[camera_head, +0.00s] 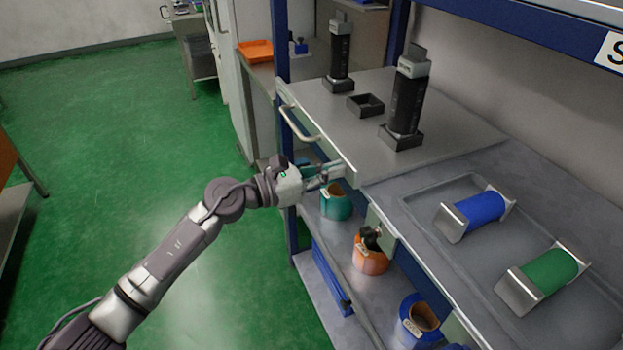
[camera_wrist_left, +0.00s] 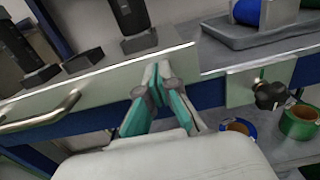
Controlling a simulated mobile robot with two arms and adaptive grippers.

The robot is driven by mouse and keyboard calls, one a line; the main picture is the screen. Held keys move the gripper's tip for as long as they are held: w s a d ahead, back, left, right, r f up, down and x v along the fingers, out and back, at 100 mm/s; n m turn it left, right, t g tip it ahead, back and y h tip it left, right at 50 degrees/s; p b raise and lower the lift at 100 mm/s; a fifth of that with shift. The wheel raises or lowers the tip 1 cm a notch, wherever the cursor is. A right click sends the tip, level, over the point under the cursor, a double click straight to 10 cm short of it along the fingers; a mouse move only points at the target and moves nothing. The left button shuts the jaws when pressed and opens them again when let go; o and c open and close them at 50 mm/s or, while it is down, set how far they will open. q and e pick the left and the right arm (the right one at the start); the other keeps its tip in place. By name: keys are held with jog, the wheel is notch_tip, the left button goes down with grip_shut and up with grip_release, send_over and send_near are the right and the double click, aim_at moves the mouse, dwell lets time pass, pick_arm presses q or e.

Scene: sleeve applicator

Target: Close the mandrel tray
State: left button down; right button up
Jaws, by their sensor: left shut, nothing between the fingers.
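The mandrel tray (camera_head: 450,138) is a grey slide-out tray in the blue frame, with a metal handle (camera_head: 300,124) on its front face. It bears two upright black mandrels (camera_head: 408,100) (camera_head: 339,55) and a small empty square black holder (camera_head: 366,104). My left gripper (camera_head: 340,170) is shut and empty at the right part of the tray's front, away from the handle. In the left wrist view its closed fingertips (camera_wrist_left: 158,75) overlap the tray's front face (camera_wrist_left: 112,88), with the handle (camera_wrist_left: 45,115) to the left. Whether they touch is unclear. My right gripper is not seen.
Right of the tray, a grey recessed tray (camera_head: 480,268) holds blue (camera_head: 480,208) and green (camera_head: 552,270) rolls on metal cradles. Below are teal (camera_head: 336,203), orange (camera_head: 369,260) and blue (camera_head: 418,320) rolls and a black knob (camera_head: 372,238). The green floor (camera_head: 110,150) at left is open.

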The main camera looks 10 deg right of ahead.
pick_arm(q)
jog(key=shift+x, duration=0.8)
jog(key=shift+d+r, duration=0.1)
jog(key=shift+r, duration=0.1)
